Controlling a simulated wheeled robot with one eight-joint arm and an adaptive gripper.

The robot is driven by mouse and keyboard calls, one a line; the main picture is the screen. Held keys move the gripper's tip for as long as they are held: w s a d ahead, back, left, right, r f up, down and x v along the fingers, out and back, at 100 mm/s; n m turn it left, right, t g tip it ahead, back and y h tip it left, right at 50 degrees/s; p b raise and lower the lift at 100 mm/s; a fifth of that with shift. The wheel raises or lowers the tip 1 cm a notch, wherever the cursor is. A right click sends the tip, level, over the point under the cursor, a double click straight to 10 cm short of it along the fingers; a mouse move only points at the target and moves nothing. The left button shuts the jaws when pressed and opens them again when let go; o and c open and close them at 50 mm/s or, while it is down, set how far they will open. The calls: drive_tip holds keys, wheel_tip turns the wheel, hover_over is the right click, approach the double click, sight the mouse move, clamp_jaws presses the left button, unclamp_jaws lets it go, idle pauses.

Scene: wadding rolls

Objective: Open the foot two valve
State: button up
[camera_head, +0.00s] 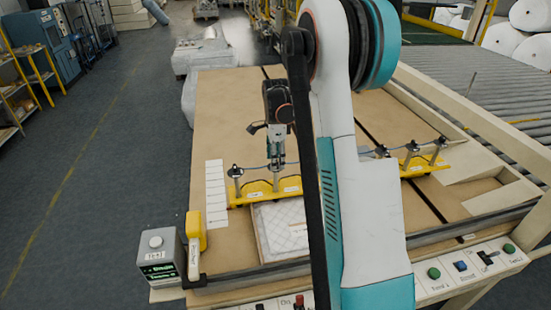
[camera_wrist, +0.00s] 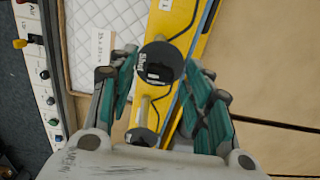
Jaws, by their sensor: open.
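A yellow bar (camera_head: 252,189) on the table carries upright metal posts with black tops; a second yellow bar (camera_head: 426,165) stands to the right, partly behind my arm. My gripper (camera_head: 277,150) is over the left bar, pointing down at one post. In the wrist view my gripper (camera_wrist: 161,68) is open, its teal-padded fingers on either side of a round black knob (camera_wrist: 158,62). The knob bears white lettering, hard to read. Another dark knob (camera_wrist: 141,138) is lower on the same bar. I cannot tell which one is foot two; contact is unclear.
A white quilted pad (camera_head: 283,228) lies in a recess in front of the left bar. A grey box with a screen (camera_head: 162,258) and a yellow block (camera_head: 195,229) stand at the front left corner. A button panel (camera_head: 470,270) runs along the front edge.

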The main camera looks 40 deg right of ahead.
drive_tip(key=shift+c, duration=0.2)
drive_tip(key=c, duration=1)
drive_tip(key=shift+n, duration=0.4)
drive_tip(key=n+b, duration=0.1)
drive_tip(key=n, duration=0.3)
drive_tip(key=shift+b, duration=0.4)
drive_tip(key=n+b, duration=0.1)
drive_tip(key=n, duration=0.3)
drive_tip(key=shift+n, duration=0.3)
drive_tip(key=n+b, duration=0.1)
drive_tip(key=n, duration=0.7)
drive_tip(key=shift+n, duration=0.4)
